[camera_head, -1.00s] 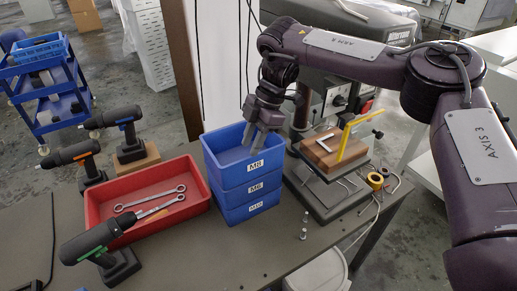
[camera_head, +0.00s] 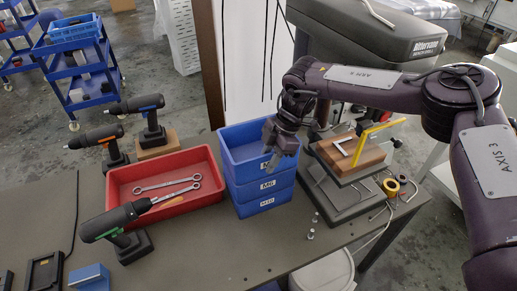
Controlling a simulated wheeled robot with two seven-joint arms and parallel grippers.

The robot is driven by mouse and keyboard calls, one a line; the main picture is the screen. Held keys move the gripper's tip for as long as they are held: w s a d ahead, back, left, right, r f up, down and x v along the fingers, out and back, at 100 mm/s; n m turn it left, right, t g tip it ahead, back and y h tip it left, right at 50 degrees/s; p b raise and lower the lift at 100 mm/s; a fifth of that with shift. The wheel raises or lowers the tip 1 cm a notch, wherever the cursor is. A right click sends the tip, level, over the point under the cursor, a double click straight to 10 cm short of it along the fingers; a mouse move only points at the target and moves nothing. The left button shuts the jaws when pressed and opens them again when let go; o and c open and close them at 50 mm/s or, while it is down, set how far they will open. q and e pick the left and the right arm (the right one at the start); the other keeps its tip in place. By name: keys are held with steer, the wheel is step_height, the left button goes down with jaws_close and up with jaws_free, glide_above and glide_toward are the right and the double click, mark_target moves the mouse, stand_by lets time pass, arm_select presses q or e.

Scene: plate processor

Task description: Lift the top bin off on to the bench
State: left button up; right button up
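Three blue bins are stacked on the bench (camera_head: 190,240). The top bin (camera_head: 236,160) is open-topped and its label is partly covered by my fingers. The middle bin (camera_head: 243,192) is marked M6 and the bottom bin (camera_head: 248,208) M10. My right gripper (camera_head: 279,160) points down at the front right part of the top bin's rim. Its fingers look apart, and I cannot tell whether they touch the wall. The stack sits upright. My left gripper is out of view.
A red tray (camera_head: 120,190) with spanners and a screwdriver stands close left of the stack. Drills (camera_head: 118,218) stand around it. A drill press with a wooden block (camera_head: 350,158) is close on the right. The bench in front of the stack is mostly clear, with small bolts (camera_head: 311,234).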

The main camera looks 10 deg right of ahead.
jaws_close()
steer(key=shift+r, duration=0.15)
